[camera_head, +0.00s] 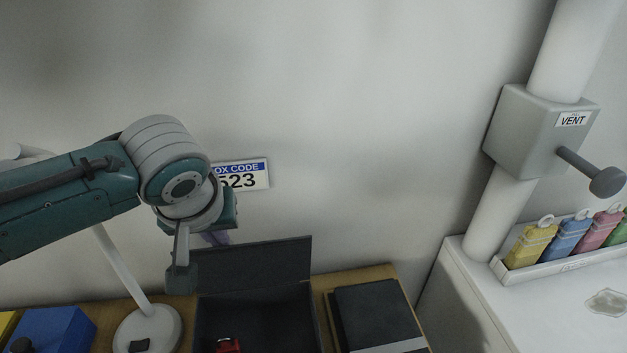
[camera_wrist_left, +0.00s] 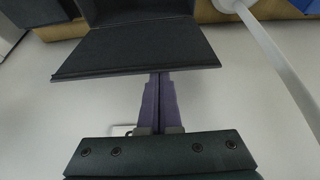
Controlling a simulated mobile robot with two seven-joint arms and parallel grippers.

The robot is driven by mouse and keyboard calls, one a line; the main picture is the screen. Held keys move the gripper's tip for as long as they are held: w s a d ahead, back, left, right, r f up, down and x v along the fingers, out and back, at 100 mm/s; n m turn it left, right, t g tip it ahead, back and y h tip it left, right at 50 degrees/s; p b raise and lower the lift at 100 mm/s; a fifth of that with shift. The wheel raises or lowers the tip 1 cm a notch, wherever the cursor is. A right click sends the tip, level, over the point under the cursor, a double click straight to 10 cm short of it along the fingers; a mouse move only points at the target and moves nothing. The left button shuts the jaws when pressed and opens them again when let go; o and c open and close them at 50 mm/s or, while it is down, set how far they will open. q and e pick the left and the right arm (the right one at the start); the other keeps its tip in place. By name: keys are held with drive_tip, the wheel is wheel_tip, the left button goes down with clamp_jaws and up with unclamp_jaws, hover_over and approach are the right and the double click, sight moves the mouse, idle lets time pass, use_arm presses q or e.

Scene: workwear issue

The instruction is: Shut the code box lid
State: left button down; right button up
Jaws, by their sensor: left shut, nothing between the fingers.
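The code box (camera_head: 210,318) is a dark open box on the wooden table, with a red object (camera_head: 228,345) inside. Its dark lid (camera_head: 255,265) stands raised at the back. In the left wrist view the lid (camera_wrist_left: 135,50) spans the upper middle, its free edge towards me. My left gripper (camera_head: 216,238) is at the lid's upper left edge, on the wall side. Its purple fingers (camera_wrist_left: 159,90) are shut and empty, and reach to the lid's edge; the lid hides the tips. I cannot tell whether they touch it. My right gripper is not in view.
A "BOX CODE" sign (camera_head: 245,174) is on the wall behind my arm. A white lamp base (camera_head: 148,330) and a blue box (camera_head: 52,332) stand left. A dark folder (camera_head: 375,315) lies right. A grey vent box (camera_head: 540,130) with a lever and a tray of coloured tags (camera_head: 560,262) are farther right.

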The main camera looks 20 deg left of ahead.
use_arm(q)
drive_tip(key=shift+s, duration=0.1)
idle(0.5)
drive_tip(key=shift+s+d+r+p, duration=0.15)
drive_tip(key=shift+s+d+p, duration=0.55)
drive_tip(key=shift+s+p, duration=0.4)
drive_tip(key=shift+s+d, duration=0.1)
drive_tip(key=shift+s+d+f+p, duration=0.25)
drive_tip(key=shift+s+d+f, duration=0.1)
drive_tip(key=shift+s+f, duration=0.15)
drive_tip(key=shift+s+d+f+p, duration=0.2)
drive_tip(key=shift+s+d+f, duration=0.15)
drive_tip(key=shift+s, duration=0.25)
